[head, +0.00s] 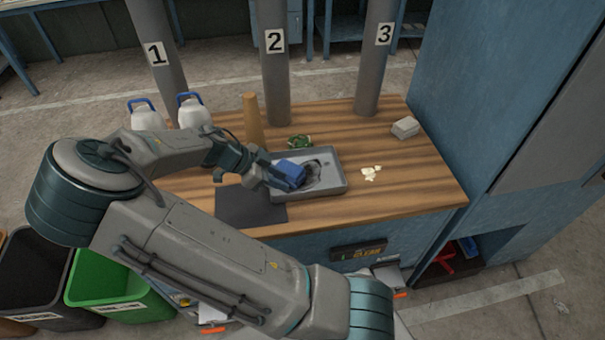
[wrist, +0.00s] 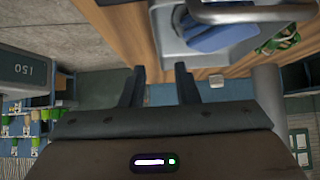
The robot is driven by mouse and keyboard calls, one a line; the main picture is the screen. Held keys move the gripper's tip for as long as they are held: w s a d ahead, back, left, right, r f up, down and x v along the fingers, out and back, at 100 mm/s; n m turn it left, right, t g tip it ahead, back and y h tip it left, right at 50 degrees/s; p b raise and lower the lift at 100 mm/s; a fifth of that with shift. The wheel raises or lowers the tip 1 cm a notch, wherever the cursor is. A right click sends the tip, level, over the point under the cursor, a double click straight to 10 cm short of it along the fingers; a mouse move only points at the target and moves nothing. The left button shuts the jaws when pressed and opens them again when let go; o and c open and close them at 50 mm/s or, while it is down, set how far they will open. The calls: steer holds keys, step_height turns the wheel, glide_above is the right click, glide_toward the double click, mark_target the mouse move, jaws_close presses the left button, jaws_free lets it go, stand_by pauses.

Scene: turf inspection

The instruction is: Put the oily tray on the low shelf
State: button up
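The grey tray (head: 333,180) lies on the wooden workbench, with a dark oily-looking patch (head: 313,177) and a blue item (head: 290,172) in it. In the wrist view the tray (wrist: 168,42) shows at the top right, with a grey bar-like handle (wrist: 250,14) and the blue item (wrist: 220,37). My gripper (head: 277,181) is at the tray's left end in the head view. In the wrist view my gripper (wrist: 158,72) has its fingers apart with nothing between them. A low open compartment (head: 462,262) in the blue cabinet holds red and blue items; part of it is hidden.
A brown cone (head: 253,122), green cloth (head: 299,141), grey block (head: 405,127) and pale scraps (head: 371,173) are on the workbench (head: 420,185). Numbered posts stand along its back. Black and green bins (head: 110,270) stand at lower left.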

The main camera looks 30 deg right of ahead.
mark_target(308, 192)
steer(key=x, duration=0.5)
steer(key=shift+s+d, duration=0.1)
steer(key=p+x, duration=0.1)
steer(key=x, duration=0.4)
steer(key=shift+s+r+p, duration=0.1)
steer(key=shift+s+p, duration=0.1)
steer(key=shift+p, duration=0.1)
steer(key=shift+d+f, duration=0.2)
steer(key=shift+f, duration=0.05)
jaws_close()
